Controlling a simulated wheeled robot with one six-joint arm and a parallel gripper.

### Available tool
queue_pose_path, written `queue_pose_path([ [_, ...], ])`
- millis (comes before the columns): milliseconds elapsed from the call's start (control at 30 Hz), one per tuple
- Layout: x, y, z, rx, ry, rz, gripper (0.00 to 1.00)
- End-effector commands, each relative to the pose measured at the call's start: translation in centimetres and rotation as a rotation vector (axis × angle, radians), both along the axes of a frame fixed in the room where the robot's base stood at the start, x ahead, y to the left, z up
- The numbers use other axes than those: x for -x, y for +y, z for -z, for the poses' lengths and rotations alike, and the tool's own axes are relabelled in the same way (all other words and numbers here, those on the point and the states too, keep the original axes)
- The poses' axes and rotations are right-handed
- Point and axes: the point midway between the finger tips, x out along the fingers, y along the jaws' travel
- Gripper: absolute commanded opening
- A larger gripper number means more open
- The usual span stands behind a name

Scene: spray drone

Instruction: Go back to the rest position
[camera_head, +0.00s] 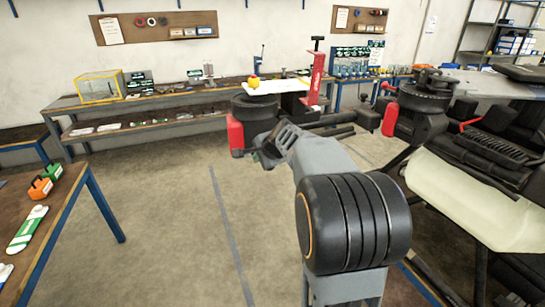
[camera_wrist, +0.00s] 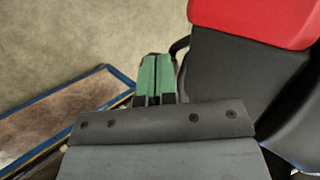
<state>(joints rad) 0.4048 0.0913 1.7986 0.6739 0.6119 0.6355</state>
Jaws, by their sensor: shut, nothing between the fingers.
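My arm reaches forward in the head view. My gripper (camera_head: 262,158) is at its far end, small and partly hidden by the arm. In the wrist view my gripper (camera_wrist: 155,75) shows its two green fingers pressed together, with nothing between them. The spray drone (camera_head: 500,200) takes up the right side of the head view, with black arms and red end parts. A red drone part (camera_head: 236,133) is just up and left of my gripper. In the wrist view a red and black drone part (camera_wrist: 255,20) fills the upper right, close beside the fingers. I cannot tell whether they touch.
A blue-framed table (camera_head: 75,215) stands at the left, with an orange box (camera_head: 40,189) and a green-and-white item (camera_head: 27,229) on it. A workbench (camera_head: 160,103) runs along the back wall, with a yellow-framed clear case (camera_head: 99,87). The floor (camera_head: 165,220) between is clear.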

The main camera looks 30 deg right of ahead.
Motion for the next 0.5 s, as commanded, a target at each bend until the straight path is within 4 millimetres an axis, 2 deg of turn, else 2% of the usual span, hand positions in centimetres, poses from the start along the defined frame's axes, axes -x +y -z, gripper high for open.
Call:
queue_pose_path([
  [33, 0.9, 0.1, -1.1, 0.005, -0.009, 0.001, 0.00],
  [200, 3.5, 0.2, -3.2, 0.003, -0.004, 0.005, 0.00],
  [500, 6.1, 0.6, -5.7, 0.001, 0.000, 0.006, 0.00],
])
